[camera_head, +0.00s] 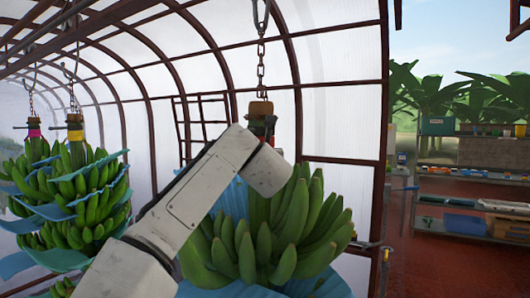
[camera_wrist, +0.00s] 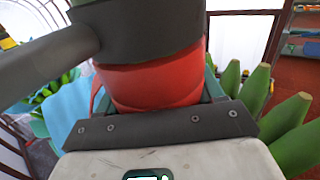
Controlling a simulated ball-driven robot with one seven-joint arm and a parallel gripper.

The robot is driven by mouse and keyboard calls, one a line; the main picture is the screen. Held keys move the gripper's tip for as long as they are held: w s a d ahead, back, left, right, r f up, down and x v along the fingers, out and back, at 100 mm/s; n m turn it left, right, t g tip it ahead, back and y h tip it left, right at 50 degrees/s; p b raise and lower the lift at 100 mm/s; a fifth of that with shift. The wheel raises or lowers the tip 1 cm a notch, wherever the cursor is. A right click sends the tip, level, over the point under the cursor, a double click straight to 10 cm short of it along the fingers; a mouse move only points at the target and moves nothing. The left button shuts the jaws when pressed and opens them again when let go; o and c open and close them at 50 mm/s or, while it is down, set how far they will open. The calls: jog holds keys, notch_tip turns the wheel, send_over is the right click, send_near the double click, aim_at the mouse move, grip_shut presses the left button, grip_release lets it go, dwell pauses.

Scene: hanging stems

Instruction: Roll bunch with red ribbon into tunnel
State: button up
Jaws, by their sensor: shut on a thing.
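The bunch with the red ribbon is a large green banana bunch (camera_head: 262,240) hanging upright from a chain (camera_head: 261,68), with blue sheet (camera_head: 225,195) around it. Its red ribbon (camera_wrist: 150,82) wraps the stem and fills the middle of the wrist view. My gripper (camera_wrist: 155,120) is shut on the stem at the ribbon; my arm hides it in the head view. The tunnel (camera_head: 155,85) is a row of dark arches with pale translucent walls, behind and left of the bunch.
Two bunches hang at the left, one with a pink ribbon (camera_head: 34,128), one with a yellow ribbon (camera_head: 75,134). An overhead rail (camera_head: 45,25) runs at the upper left. Shelves (camera_head: 470,222) stand at the right, beyond open reddish floor (camera_head: 415,265).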

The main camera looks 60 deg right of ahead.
jog(key=shift+s+d, duration=0.1)
jog(key=o, duration=1.4)
jog(key=b+v, duration=0.3)
jog(key=v, duration=0.7)
jog(key=shift+s+a, duration=0.2)
jog(key=shift+a, duration=0.15)
jog(key=shift+f, duration=0.1)
